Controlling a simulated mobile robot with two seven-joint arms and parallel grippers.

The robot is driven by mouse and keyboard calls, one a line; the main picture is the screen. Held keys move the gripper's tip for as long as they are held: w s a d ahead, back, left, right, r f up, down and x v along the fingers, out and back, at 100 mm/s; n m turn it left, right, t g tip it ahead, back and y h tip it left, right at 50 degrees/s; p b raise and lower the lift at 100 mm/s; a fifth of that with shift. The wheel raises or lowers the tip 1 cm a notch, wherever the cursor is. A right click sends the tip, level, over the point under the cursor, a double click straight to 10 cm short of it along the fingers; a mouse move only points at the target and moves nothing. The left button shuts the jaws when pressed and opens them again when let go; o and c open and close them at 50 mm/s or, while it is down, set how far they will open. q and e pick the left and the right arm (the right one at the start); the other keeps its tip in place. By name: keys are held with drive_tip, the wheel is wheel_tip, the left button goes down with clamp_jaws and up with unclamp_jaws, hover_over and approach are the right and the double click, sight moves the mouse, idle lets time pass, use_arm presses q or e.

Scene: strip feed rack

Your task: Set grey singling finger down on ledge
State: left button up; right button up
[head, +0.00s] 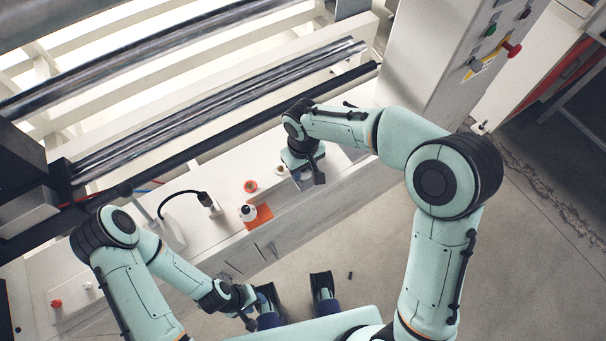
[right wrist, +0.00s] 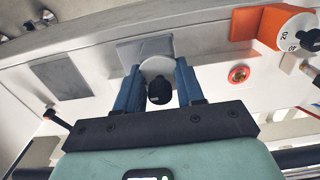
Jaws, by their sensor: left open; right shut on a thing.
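In the right wrist view my right gripper (right wrist: 158,88) is shut on a light grey rounded piece with a black knob, which I take as the grey singling finger (right wrist: 155,66). The piece sits between the two blue fingers, in front of a darker grey square patch (right wrist: 129,52) on the pale ledge (right wrist: 100,60). I cannot tell whether it touches the ledge. In the head view my right gripper (head: 297,170) points down over the ledge (head: 340,162), and its own wrist hides the held piece. My left gripper (head: 257,306) is open and empty, low in front of the ledge.
A second grey patch (right wrist: 64,78) lies on the ledge. A red-orange ring (head: 250,186) and a white dial with a black knob (head: 247,212) beside an orange plate (head: 262,217) are nearby. A black gooseneck (head: 182,194) stands further left. Long rollers (head: 220,108) run behind.

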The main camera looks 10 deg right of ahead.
sight(303, 175)
drive_tip(key=shift+f, duration=1.8)
drive_tip(key=shift+f+b, duration=0.15)
drive_tip(key=shift+b, duration=0.15)
drive_tip(key=o, duration=1.1)
drive_tip(key=shift+o, duration=0.2)
drive_tip(key=shift+r, duration=0.3)
wheel_tip(303, 175, up, 12)
drive_tip(key=shift+f+p, duration=0.1)
drive_tip(key=shift+p, duration=0.85)
